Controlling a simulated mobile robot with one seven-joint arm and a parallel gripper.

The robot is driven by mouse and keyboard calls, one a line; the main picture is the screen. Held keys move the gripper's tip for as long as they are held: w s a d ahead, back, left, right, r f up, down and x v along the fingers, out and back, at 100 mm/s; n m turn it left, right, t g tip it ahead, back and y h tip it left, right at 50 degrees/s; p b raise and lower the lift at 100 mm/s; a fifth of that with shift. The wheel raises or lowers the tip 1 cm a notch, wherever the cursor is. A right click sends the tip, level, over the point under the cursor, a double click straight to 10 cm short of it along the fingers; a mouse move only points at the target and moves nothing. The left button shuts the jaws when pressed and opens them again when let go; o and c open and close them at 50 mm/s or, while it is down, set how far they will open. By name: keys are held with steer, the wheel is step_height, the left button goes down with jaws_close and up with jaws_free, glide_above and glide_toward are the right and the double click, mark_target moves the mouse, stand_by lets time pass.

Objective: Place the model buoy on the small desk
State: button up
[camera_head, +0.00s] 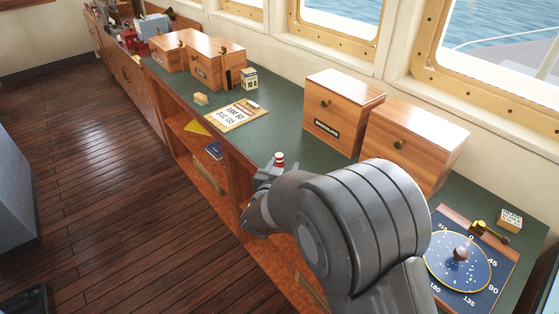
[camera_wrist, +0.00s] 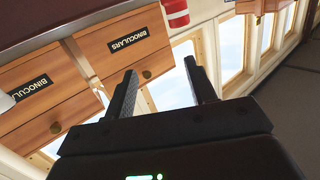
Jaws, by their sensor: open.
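The model buoy, a small red and white upright object (camera_head: 279,160), stands near the front edge of the green-topped counter (camera_head: 285,118). My gripper (camera_head: 268,172) is close beside it at the counter edge, mostly hidden by my own arm. In the wrist view, which is turned about upside down, the red and white buoy (camera_wrist: 176,12) shows at the top, beyond the fingertips. My gripper (camera_wrist: 160,68) is open there, with nothing between its fingers. I cannot make out which surface is the small desk.
Two wooden binocular boxes (camera_head: 344,110) stand along the window side. A clipboard (camera_head: 231,115) lies farther along the counter, near more wooden boxes (camera_head: 215,62). A round blue chart dial (camera_head: 458,262) lies at the lower right.

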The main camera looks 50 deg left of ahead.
mark_target(279, 155)
steer(key=s+a+f, duration=0.2)
steer(key=s+f, duration=0.1)
steer(key=s, duration=0.1)
steer(key=shift+t, duration=0.3)
steer(key=x, duration=0.5)
steer(key=shift+w+d+r, duration=0.1)
steer(key=shift+w+r, duration=0.05)
steer(key=shift+w, duration=0.1)
steer(key=shift+x, duration=2.7)
steer(key=shift+s, duration=0.1)
steer(key=shift+c, duration=0.3)
steer(key=c, duration=1)
steer(key=shift+r, duration=0.3)
steer(key=r, duration=0.4)
steer(key=shift+w+d, duration=0.35)
steer(key=shift+d, duration=0.05)
steer(key=w+d+r, duration=0.1)
steer(key=d+r, duration=0.1)
steer(key=d, duration=0.1)
steer(key=w+d+r, duration=0.2)
steer(key=d, duration=0.1)
steer(key=w+d+r, duration=0.2)
steer(key=d, duration=0.1)
steer(key=shift+w+d, duration=0.1)
steer(key=shift+w, duration=0.05)
